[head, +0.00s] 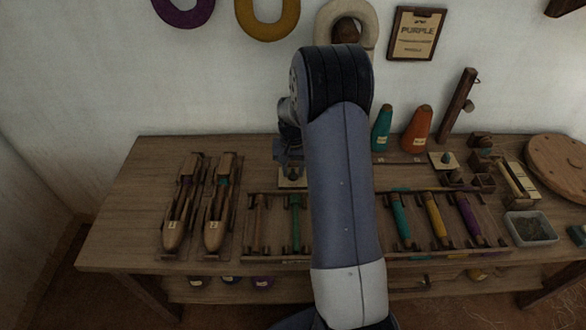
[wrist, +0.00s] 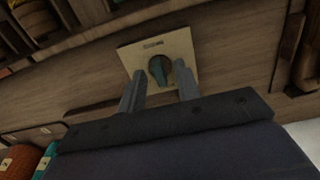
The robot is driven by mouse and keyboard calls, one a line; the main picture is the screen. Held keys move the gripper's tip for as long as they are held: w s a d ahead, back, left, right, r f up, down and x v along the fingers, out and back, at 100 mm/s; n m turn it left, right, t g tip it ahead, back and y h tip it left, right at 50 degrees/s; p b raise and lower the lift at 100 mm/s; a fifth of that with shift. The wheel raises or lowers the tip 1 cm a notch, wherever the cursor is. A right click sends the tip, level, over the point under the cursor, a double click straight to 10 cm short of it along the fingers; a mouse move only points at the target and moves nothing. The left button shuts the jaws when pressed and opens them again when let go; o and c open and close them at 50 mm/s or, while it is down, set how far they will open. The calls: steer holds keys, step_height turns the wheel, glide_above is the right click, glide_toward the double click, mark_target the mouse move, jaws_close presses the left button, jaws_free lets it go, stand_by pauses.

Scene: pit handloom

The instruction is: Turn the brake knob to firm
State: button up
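A small cream plate with a dark round knob is in the wrist view: the plate (wrist: 184,45) and the knob (wrist: 159,70), which has a teal-grey grip bar. In the head view the cream plate (head: 292,183) shows at the back of the bench, partly hidden by my gripper (head: 290,162). My gripper is open, with its two fingers apart on either side of the knob in the wrist view (wrist: 159,75). I cannot tell whether the fingers touch it. The plate's small marking is too blurred to read, so the knob's setting is unclear.
Two wooden shuttles (head: 213,232) lie at left. A rack of bobbins (head: 437,222) runs along the front. Teal (head: 382,130) and orange (head: 418,130) cones stand at the back right. Another cream plate with a teal knob (head: 446,157) is right of them. My arm hides the middle.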

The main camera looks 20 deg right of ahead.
steer(key=shift+c, duration=0.2)
jaws_close()
stand_by(0.4)
steer(key=m, duration=0.5)
steer(key=shift+m+p, duration=0.3)
steer(key=shift+p, duration=0.1)
steer(key=m, duration=0.6)
steer(key=shift+m, duration=0.3)
steer(key=shift+o, duration=0.2)
jaws_free()
